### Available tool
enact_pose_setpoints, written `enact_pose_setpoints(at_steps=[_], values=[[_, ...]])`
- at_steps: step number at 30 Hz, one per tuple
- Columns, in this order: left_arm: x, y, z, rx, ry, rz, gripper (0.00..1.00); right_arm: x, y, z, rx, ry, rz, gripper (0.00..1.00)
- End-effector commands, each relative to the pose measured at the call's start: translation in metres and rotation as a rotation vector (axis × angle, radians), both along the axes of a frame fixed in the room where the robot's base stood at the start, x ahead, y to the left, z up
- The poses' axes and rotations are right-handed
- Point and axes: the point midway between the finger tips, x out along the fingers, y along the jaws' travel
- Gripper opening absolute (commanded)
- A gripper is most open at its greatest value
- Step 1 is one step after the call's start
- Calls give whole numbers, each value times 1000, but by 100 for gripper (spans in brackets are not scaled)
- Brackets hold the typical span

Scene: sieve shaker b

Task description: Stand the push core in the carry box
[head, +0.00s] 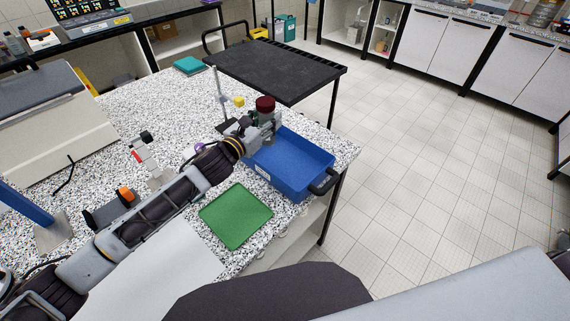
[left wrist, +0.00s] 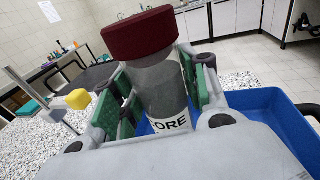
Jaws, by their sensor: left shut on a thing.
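The push core is a clear tube with a dark red cap (head: 265,103) and grey contents. In the left wrist view the push core (left wrist: 158,85) stands roughly upright between the green-padded fingers, with a label reading "ORE". My left gripper (head: 264,122) is shut on it, at the far left end of the blue carry box (head: 298,178). The box also shows in the left wrist view (left wrist: 275,112). The core's lower end is hidden by the gripper, so I cannot tell whether it touches the box floor. My right gripper is not in view.
A green mat (head: 236,215) lies in front of the box. A stand with a yellow knob (head: 239,101) is just left of the gripper. The box's black handle (head: 324,182) is near the counter's right edge.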

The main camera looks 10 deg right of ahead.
Motion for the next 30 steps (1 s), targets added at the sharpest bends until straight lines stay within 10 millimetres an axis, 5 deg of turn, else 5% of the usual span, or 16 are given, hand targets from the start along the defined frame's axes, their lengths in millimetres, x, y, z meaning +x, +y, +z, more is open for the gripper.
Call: enact_pose_setpoints(at_steps=[22,30], values=[[-3,-4,5,-1,-2,-21,9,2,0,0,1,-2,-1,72],[-3,-4,-10,-1,0,-21,9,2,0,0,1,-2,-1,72]])
